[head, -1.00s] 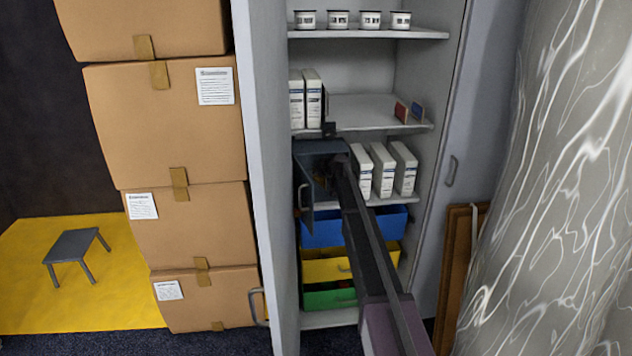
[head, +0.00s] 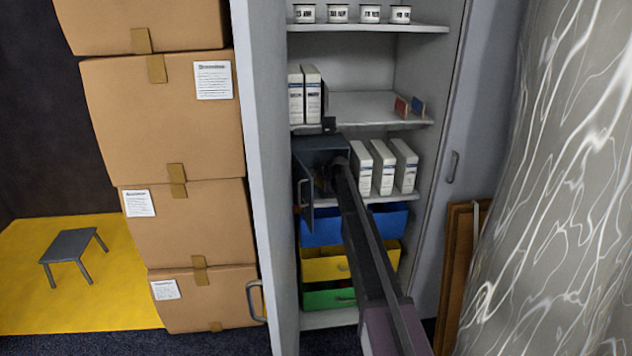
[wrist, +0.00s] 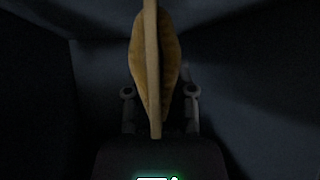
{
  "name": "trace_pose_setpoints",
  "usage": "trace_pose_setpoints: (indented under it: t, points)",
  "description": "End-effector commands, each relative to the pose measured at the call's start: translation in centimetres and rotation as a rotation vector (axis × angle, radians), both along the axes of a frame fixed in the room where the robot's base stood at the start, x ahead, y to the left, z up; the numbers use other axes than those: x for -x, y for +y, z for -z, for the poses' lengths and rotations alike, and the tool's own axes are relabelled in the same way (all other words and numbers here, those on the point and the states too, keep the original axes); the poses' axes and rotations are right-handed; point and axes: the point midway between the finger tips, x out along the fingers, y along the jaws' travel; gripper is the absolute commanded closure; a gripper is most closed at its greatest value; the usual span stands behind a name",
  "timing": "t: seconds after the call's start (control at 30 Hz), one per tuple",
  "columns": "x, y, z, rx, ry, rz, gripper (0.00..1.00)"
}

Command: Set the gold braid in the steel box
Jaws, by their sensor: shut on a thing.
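The steel box (head: 325,144) is a dark grey box with its door (head: 306,192) open, on the cabinet shelf left of the white cartons. My gripper (head: 330,178) reaches into its opening, and the arm hides much of the inside. In the wrist view my gripper (wrist: 160,112) is shut on the gold braid (wrist: 168,62), a tan-gold, rounded piece standing up between the fingers. Dark walls surround it in that view. The light is too dim to tell whether the braid touches the box floor.
White cartons (head: 384,168) stand close to the right of the box. A shelf (head: 365,127) lies just above it. Blue (head: 325,232), yellow (head: 325,268) and green (head: 325,298) bins sit below. Stacked cardboard boxes (head: 165,120) stand left of the cabinet.

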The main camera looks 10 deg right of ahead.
Motion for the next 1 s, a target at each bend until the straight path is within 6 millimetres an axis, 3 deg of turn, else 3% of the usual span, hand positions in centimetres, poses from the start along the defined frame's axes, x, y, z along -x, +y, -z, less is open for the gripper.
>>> trace_pose_setpoints:
  t: [0.6,0.63,0.7,0.73,1.0]
  points:
    - [0.00,0.27,1.01,0.000,0.000,-0.002,1.00]
    - [0.00,0.27,0.89,0.000,0.000,-0.002,0.58]
    - [0.00,0.26,0.87,0.000,0.000,-0.002,0.37]
    - [0.00,0.25,0.86,0.000,0.000,-0.002,0.32]
    - [-0.01,0.23,0.86,0.000,0.000,-0.002,0.32]
